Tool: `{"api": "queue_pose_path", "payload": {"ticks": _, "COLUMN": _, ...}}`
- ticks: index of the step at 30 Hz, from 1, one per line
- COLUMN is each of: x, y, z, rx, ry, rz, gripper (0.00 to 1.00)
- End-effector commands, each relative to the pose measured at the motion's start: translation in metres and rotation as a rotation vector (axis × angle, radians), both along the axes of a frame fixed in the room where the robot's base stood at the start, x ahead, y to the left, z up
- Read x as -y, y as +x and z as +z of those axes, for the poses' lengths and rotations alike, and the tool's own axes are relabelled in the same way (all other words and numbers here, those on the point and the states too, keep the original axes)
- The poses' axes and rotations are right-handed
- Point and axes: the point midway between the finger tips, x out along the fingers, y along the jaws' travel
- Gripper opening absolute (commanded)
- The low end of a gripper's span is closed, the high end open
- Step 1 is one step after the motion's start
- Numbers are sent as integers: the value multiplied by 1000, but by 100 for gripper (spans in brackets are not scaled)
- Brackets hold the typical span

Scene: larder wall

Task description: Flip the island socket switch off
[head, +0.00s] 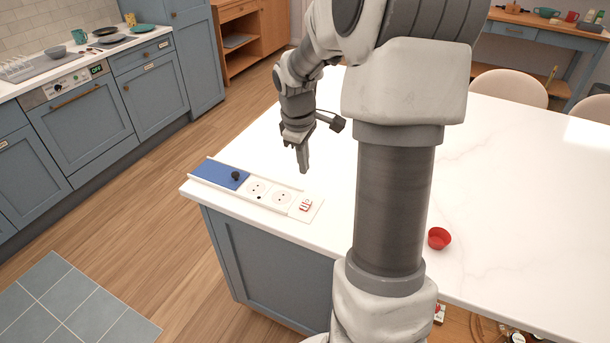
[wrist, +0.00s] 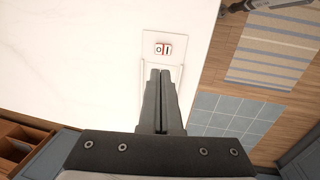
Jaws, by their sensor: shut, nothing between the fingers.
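The island socket switch (head: 305,206) is a small red-and-white rocker on a white plate at the right end of the socket strip on the island top. It also shows in the wrist view (wrist: 163,48), marked O and I with red around the I side. I cannot tell for sure which side is pressed. My gripper (head: 304,170) is shut and empty, pointing down above the island near the switch. In the wrist view its fingertips (wrist: 163,72) are just below the switch in the picture and seem apart from it.
The socket strip also has two round sockets (head: 269,193) and a blue sliding cover (head: 220,174) with a black knob (head: 236,176). The top around the strip is clear.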

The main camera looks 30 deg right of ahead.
Motion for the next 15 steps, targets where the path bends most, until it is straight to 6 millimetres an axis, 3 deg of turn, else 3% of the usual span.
{"api": "queue_pose_path", "payload": {"ticks": 9, "x": 8, "y": 4, "z": -68, "rx": -5, "ry": 4, "rz": 1, "gripper": 0}}
{"api": "queue_pose_path", "payload": {"ticks": 15, "x": 13, "y": 8, "z": -104, "rx": -3, "ry": 3, "rz": 1, "gripper": 0}}
